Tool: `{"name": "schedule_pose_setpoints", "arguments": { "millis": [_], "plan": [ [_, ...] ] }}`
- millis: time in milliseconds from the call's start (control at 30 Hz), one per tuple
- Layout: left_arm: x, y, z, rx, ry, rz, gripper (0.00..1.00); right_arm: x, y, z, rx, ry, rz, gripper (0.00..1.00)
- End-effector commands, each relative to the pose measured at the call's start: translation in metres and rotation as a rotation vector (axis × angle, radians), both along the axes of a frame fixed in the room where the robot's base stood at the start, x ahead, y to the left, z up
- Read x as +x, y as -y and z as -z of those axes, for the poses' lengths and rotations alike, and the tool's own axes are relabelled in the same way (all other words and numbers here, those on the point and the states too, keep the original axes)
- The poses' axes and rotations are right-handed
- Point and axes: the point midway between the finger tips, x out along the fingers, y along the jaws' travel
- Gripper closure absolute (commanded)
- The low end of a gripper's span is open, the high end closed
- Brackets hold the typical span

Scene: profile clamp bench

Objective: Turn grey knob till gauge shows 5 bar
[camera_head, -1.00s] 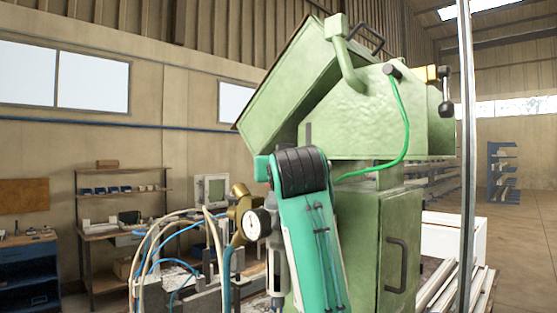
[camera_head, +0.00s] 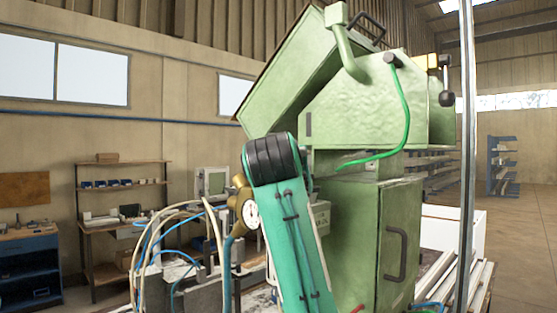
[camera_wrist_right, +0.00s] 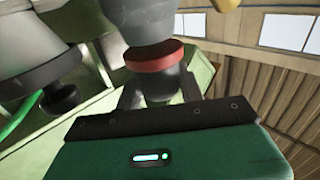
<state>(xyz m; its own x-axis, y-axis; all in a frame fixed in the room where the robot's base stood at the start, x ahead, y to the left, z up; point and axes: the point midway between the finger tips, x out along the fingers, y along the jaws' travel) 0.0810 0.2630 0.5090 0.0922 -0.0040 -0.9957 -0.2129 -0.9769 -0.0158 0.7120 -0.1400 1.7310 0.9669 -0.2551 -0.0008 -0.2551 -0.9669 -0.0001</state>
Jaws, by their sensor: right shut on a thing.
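The round white gauge (camera_head: 250,213) sits on a brass fitting (camera_head: 238,196) left of the green machine in the head view. My teal and black right arm covers its right edge, and its reading is too small to tell. In the right wrist view, my right gripper (camera_wrist_right: 160,92) is shut on the grey knob (camera_wrist_right: 158,84), with a finger on each side. A red ring (camera_wrist_right: 154,56) sits directly above the knob. My right gripper is hidden in the head view. My left gripper is in neither view.
The green machine (camera_head: 360,110) stands close behind my arm, with a green hose (camera_head: 403,125) hanging on its front. Several loose hoses and cables (camera_head: 170,225) loop at the lower left. A metal post (camera_head: 467,150) stands at the right. Open floor (camera_head: 525,240) lies beyond it.

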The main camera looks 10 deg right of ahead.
Motion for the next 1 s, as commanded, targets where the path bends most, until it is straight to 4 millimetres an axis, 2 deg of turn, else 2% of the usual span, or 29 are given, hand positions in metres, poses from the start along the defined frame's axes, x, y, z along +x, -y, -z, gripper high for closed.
{"name": "schedule_pose_setpoints", "arguments": {
  "millis": [200, 500, 533, 633, 1000],
  "plan": [
    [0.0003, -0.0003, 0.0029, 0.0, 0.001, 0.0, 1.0, 0.0, -0.0005, 0.0006, -0.001, 0.0, 0.081, 0.84],
    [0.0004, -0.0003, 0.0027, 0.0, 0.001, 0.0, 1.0, -0.0001, -0.0002, 0.0001, 0.0, 0.001, 0.087, 0.84],
    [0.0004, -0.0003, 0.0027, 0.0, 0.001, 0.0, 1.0, -0.0002, -0.0001, 0.0001, 0.0, 0.001, 0.087, 0.6],
    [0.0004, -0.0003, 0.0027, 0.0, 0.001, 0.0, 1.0, -0.0002, -0.0003, 0.0001, 0.0, 0.001, 0.087, 0.4],
    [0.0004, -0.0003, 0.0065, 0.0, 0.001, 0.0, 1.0, -0.0042, -0.002, 0.0012, -0.001, 0.002, 0.086, 0.4]
  ]
}}
